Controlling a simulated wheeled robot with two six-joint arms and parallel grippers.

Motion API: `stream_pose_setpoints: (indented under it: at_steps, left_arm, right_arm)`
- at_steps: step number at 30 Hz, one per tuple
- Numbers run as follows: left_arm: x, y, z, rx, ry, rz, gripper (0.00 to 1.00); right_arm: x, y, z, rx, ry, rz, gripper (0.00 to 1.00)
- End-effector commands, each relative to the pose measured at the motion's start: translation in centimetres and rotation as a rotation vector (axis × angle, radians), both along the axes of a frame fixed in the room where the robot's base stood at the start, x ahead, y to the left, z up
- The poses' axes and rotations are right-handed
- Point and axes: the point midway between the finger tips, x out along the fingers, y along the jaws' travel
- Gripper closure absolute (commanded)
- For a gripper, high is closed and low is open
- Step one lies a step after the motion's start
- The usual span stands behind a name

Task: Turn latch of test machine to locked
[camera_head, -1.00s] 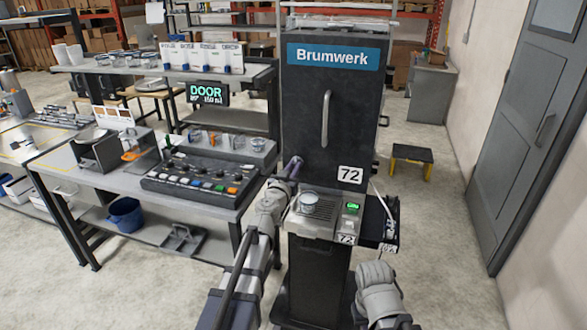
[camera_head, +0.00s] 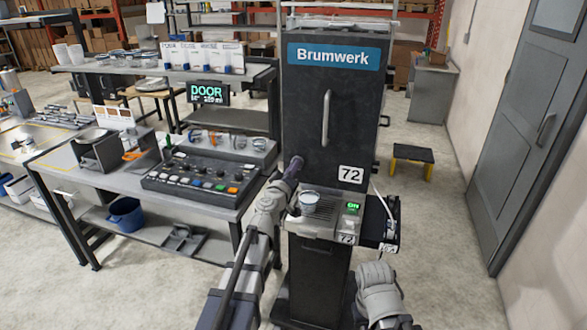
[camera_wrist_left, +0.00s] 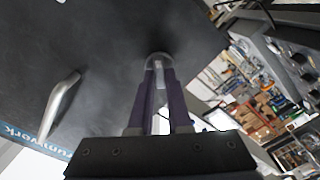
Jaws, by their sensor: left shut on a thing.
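The test machine (camera_head: 331,130) is a tall black cabinet with a blue "Brumwerk" sign, a "72" label and a vertical silver handle (camera_head: 326,117). My left gripper (camera_head: 297,162) is at the lower left of its black front, above the tray. In the left wrist view my left gripper (camera_wrist_left: 157,75) has its two purple fingers close together on a rounded, pale grey piece, seemingly the latch (camera_wrist_left: 157,62), against the dark panel. In the head view the latch is hidden by the gripper. Its exact angle is unclear. My right arm shows at the bottom right, without its gripper.
A bench with a button panel (camera_head: 203,178) is at left. A black-and-yellow step stool (camera_head: 412,158) and a grey door stand at right.

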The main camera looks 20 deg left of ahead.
Motion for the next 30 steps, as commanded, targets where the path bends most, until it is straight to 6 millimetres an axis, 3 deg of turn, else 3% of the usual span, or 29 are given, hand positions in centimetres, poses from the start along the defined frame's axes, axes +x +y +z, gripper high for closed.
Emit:
stream_pose_setpoints:
  at_steps: [18, 30]
  left_arm:
    - [-0.01, 0.15, -0.22, -0.555, 0.019, 0.001, 1.0]
    - [-0.02, 0.17, -0.29, -0.763, 0.025, 0.001, 1.0]
  right_arm:
    - [0.0, 0.0, -0.21, 0.0, 0.0, 0.0, 1.0]
    - [0.0, 0.0, -0.29, 0.0, 0.0, 0.0, 1.0]
